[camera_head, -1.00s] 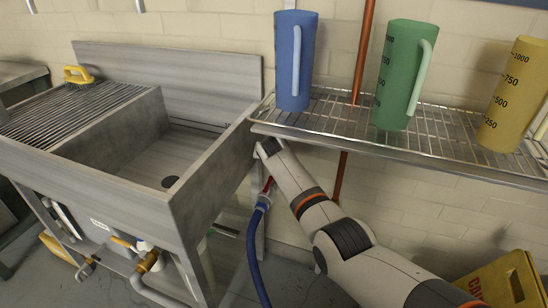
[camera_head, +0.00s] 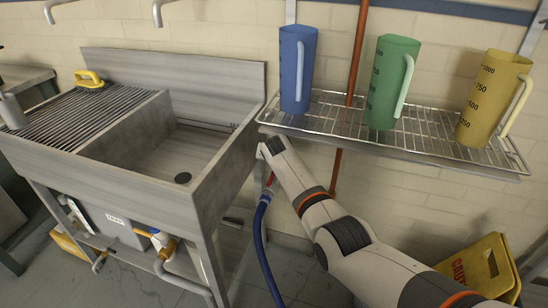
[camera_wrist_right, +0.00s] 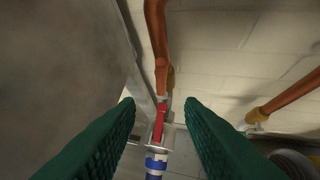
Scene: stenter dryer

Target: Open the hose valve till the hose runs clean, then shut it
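The blue hose (camera_head: 259,238) hangs beside the sink's right end in the head view, with a red part (camera_head: 270,181) at its top. In the right wrist view a red valve lever (camera_wrist_right: 159,121) lies along the fitting, in line with the pipe, above the blue hose end (camera_wrist_right: 156,164). My right gripper (camera_wrist_right: 161,108) is open, its dark green pads on either side of the lever with gaps showing. In the head view my arm hides its fingers. My left gripper is not in view. The hose's outlet is not visible, nor is any water.
The steel sink (camera_head: 140,205) stands left of my arm. The wire shelf (camera_head: 340,119) above my forearm carries blue (camera_head: 292,68), green (camera_head: 385,85) and yellow (camera_head: 485,100) jugs. A copper pipe (camera_wrist_right: 157,38) runs into the valve.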

